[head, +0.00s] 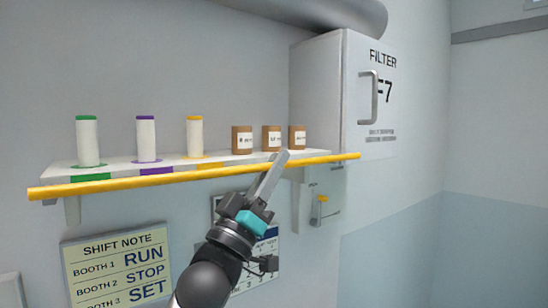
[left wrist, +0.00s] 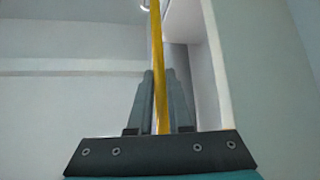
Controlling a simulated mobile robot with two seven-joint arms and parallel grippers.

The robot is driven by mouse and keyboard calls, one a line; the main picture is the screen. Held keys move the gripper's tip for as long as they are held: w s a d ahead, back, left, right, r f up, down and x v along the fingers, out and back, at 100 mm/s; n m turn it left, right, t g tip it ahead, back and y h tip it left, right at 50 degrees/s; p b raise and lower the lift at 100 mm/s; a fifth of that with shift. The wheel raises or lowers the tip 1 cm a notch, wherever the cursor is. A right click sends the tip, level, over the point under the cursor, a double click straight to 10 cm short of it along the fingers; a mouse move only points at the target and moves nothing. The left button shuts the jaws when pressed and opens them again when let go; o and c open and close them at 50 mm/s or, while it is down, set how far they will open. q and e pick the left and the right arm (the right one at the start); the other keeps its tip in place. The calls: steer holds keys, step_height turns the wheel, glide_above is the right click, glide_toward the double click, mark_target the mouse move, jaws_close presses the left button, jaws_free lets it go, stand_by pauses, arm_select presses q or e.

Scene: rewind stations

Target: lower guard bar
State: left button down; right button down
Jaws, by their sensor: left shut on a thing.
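The yellow guard bar (head: 130,184) runs along the front edge of a white wall shelf in the head view, rising slightly toward the right. My left gripper (head: 282,160) is at the bar, right of its middle, its fingers pointing up and to the right. In the left wrist view the bar (left wrist: 156,50) passes between the two fingers of the left gripper (left wrist: 160,85), which are shut on it. The far finger is partly hidden in the head view. My right gripper is not in view.
A shift note (head: 118,265) and another sheet hang below.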

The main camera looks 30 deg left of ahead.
arm_select(q)
steer(key=shift+r+n+y+p, duration=0.35)
steer(key=shift+n+y+p, duration=0.1)
steer(key=shift+n+y, duration=0.5)
steer(key=shift+f, duration=0.1)
steer(key=c, duration=0.8)
jaws_free()
steer(key=shift+c, duration=0.2)
steer(key=b+v, duration=0.2)
steer(key=v, duration=1.3)
steer(key=shift+s, duration=0.2)
steer(key=shift+a, duration=0.1)
